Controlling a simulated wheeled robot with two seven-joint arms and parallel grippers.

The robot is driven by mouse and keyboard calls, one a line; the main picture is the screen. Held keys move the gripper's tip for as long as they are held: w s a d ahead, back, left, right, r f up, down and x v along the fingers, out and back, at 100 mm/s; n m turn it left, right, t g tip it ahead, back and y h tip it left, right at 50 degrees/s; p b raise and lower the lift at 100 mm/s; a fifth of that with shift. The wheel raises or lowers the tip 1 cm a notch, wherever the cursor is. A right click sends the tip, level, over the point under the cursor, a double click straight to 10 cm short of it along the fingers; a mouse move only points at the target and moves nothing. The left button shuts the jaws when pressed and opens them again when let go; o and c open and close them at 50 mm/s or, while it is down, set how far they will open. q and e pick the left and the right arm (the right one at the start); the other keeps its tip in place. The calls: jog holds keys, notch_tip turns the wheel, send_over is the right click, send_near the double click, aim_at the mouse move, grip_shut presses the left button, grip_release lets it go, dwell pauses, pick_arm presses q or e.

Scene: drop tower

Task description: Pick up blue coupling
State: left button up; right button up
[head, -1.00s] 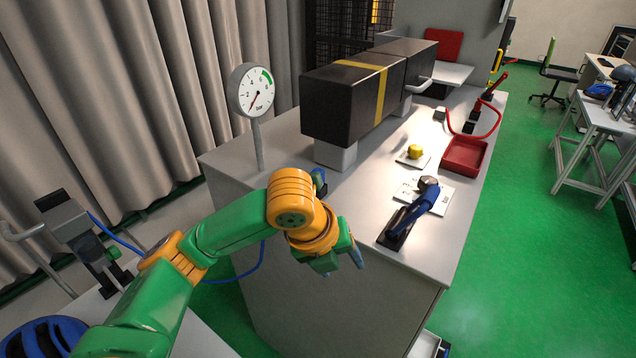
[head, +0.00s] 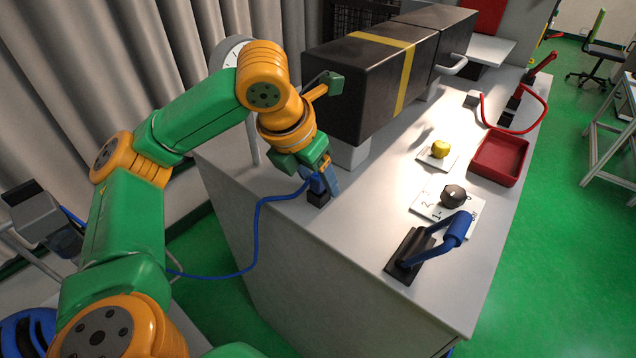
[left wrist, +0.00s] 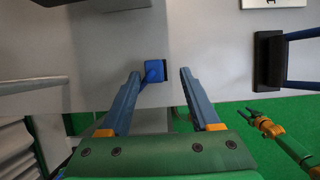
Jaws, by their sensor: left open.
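The blue coupling (head: 319,186) sits at the bench's near left edge on a small dark holder, mostly hidden behind my left gripper (head: 326,178). In the left wrist view the coupling (left wrist: 154,70) is a small blue block, just beyond and between the fingertips of my left gripper (left wrist: 159,74), closer to the left finger. The two blue-grey fingers are open with nothing held. Whether a finger touches the coupling cannot be told.
A blue hose (head: 255,225) hangs down from beside the gripper. Behind it stands a black box with a yellow band (head: 350,85). To the right are a blue lever (head: 455,232), a dark knob (head: 454,196), a yellow knob (head: 440,148) and a red tray (head: 499,157).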

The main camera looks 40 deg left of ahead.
pick_arm(q)
jog(key=shift+w+a+f, duration=0.35)
jog(key=shift+w+f, duration=0.2)
jog(key=shift+w, duration=0.2)
jog(key=shift+w+a+f, duration=0.1)
jog(key=shift+w, duration=0.15)
jog(key=shift+c, duration=0.2)
jog(key=c, duration=0.3)
jog(key=shift+s+d+r, duration=0.2)
jog(key=shift+s+d, duration=0.1)
grip_shut()
pick_arm(e)
jog(key=shift+w+a, duration=0.1)
jog(key=shift+w, duration=0.6)
pick_arm(q)
jog(key=shift+w+a, duration=0.1)
jog(key=shift+a, duration=0.05)
